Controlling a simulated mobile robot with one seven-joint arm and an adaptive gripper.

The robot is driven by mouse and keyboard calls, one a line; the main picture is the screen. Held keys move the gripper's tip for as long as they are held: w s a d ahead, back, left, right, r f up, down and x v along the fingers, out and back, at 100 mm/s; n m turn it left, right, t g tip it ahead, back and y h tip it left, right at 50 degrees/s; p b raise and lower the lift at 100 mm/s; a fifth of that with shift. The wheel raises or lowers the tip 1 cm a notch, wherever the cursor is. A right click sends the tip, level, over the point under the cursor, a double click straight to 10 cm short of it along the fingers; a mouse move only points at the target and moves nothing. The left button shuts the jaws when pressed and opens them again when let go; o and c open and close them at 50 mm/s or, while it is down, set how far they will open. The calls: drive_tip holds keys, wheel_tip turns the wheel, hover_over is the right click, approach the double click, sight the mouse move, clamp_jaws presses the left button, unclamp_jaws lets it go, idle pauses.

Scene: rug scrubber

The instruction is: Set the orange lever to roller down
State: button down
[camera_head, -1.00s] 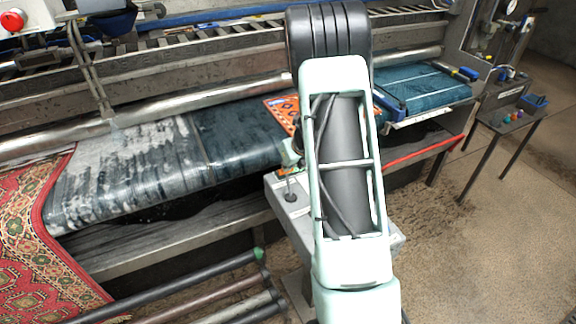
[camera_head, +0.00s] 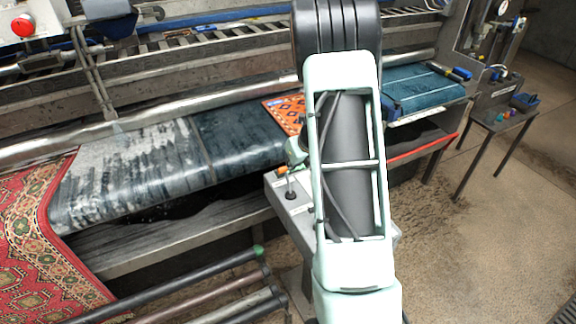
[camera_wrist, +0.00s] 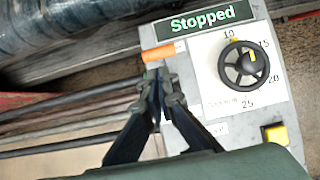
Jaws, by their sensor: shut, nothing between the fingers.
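The orange lever (camera_head: 282,169) stands on the grey control box, its orange grip at the top of a thin rod above a round black base. In the wrist view the orange grip (camera_wrist: 158,53) lies just beyond the fingertips. My gripper (camera_wrist: 160,82) is shut and empty, its tips pointing toward the grip; I cannot tell whether they touch it. In the head view my gripper (camera_head: 297,152) is partly hidden by my arm, close above and right of the lever. Markings for the lever positions are not readable.
A wet rug (camera_head: 240,135) lies on the machine behind.

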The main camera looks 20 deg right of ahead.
wheel_tip(320, 180, up, 9)
drive_tip(key=s+p, duration=0.1)
drive_tip(key=shift+p, duration=0.3)
drive_tip(key=shift+s+d+f, duration=0.1)
drive_tip(key=shift+s+d, duration=0.05)
